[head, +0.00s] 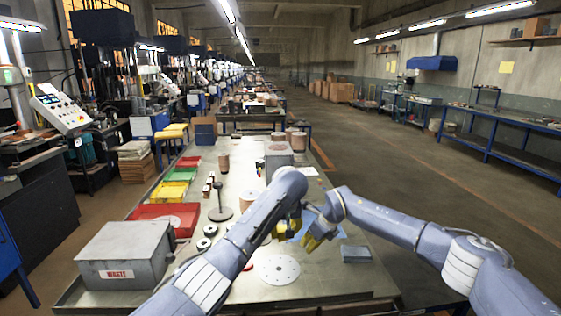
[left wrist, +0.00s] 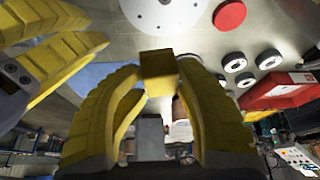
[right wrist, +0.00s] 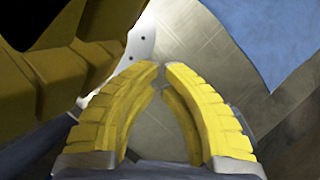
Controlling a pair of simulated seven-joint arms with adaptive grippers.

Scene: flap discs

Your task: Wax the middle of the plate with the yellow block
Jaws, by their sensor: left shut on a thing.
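A round white plate (head: 277,270) with small holes lies flat on the bench near its front edge. Part of it shows at the top of the left wrist view (left wrist: 165,12). My left gripper (head: 294,224) is shut on a small yellow block (left wrist: 157,68), held between its fingertips above the bench, apart from the plate. In the head view I cannot pick out the block behind the yellow fingers. My right gripper (head: 316,241) is close beside the left one; its fingertips (right wrist: 162,70) nearly meet, with nothing visible between them.
A blue sheet (head: 338,234) lies under the grippers. A grey block (head: 355,253) is to the right of the plate. A grey waste box (head: 120,255), a red tray (head: 150,211) and several dark rings stand left. A red disc (left wrist: 230,15) is beside the plate.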

